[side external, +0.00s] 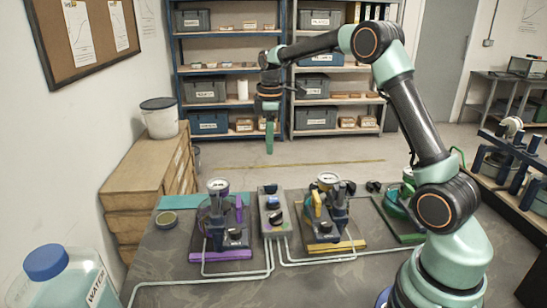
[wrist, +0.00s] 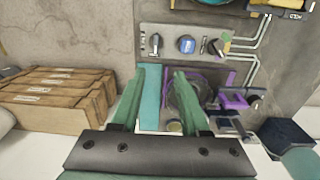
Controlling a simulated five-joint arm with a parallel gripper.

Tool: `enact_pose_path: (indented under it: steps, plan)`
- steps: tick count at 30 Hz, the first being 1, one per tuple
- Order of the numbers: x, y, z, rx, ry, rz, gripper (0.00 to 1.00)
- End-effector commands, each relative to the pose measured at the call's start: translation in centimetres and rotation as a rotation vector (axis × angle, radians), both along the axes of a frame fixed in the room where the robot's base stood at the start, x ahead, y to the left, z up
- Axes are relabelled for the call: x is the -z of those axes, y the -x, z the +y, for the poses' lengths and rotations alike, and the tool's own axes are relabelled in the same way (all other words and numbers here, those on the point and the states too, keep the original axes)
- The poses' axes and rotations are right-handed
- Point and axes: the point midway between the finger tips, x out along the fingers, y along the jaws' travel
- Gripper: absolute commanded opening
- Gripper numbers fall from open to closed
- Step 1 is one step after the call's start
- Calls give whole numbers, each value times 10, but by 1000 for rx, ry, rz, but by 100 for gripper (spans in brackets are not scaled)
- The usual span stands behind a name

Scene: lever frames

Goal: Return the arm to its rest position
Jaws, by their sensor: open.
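My gripper (side external: 269,148) hangs down from my raised arm, in the air above and behind the purple lever frame in the side view. In the wrist view my gripper (wrist: 158,72) shows its two green fingers spread apart, with nothing between them. The purple lever frame (side external: 222,252) stands at the left of the bench; its purple parts also show in the wrist view (wrist: 232,99). The yellow lever frame (side external: 335,247) stands in the middle. The green lever frame (side external: 393,222) is at the right, partly hidden by my arm.
A grey control box (side external: 272,218) sits between the purple and yellow frames. Wooden crates (side external: 145,190) stand beside the bench. A water jug (side external: 62,280) is at front left. Shelves (side external: 230,70) stand behind.

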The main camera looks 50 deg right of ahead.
Motion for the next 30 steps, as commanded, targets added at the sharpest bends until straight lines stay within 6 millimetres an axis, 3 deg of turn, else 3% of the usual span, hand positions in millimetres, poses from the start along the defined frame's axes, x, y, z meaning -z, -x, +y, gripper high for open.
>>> enact_pose_path:
  steps: [6,15,21,30]
  plan:
    - [-50,32,41,148,9,-101,45]
    - [-85,94,90,369,-28,-243,45]
    - [-89,139,117,513,-83,-333,45]
    - [-72,190,142,688,-180,-425,45]
